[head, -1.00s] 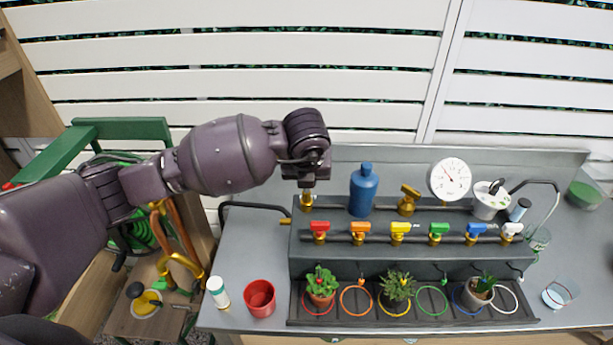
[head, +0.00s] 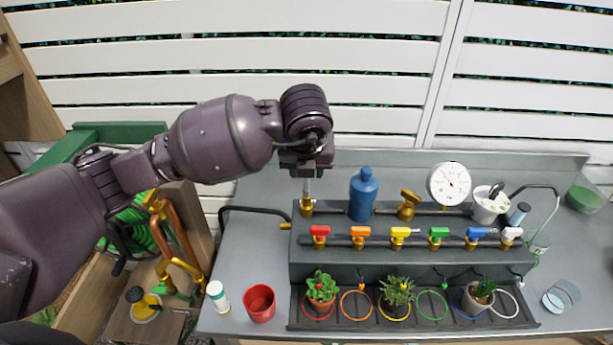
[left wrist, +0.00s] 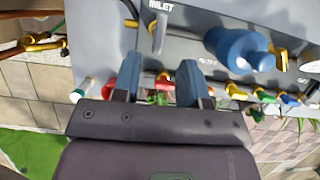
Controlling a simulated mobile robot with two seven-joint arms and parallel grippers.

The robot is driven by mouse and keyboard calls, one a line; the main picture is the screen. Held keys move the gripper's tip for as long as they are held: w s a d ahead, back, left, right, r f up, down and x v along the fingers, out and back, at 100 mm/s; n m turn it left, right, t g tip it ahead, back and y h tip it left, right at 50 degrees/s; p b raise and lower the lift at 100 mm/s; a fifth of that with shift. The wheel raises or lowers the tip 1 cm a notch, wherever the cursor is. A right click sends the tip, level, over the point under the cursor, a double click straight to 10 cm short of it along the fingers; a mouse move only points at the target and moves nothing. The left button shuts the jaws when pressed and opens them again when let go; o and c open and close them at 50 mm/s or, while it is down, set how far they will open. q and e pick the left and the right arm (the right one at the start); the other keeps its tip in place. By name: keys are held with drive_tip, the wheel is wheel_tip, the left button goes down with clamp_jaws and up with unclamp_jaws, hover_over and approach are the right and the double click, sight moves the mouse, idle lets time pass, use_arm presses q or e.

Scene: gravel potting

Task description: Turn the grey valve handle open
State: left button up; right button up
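The grey valve handle (left wrist: 158,32) is a flat grey lever below the INLET label in the left wrist view. In the head view it is a thin grey piece (head: 307,188) above a brass valve body (head: 306,207) at the left end of the back pipe. My left gripper (left wrist: 160,70) is open and empty, with its two blue-grey fingers apart and the handle just beyond and between their tips. No contact shows. In the head view its wrist is above the valve, and the fingers cannot be made out. My right gripper is not in view.
A blue bottle (head: 363,195) stands just right of the valve, with a brass fitting (head: 408,204) and a round gauge (head: 449,184) beyond. A row of coloured taps, including a red one (head: 319,231), is in front. A black hose (head: 252,208) is on the left.

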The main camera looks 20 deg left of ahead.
use_arm(q)
drive_tip(key=v, duration=0.4)
drive_tip(key=shift+r, duration=0.15)
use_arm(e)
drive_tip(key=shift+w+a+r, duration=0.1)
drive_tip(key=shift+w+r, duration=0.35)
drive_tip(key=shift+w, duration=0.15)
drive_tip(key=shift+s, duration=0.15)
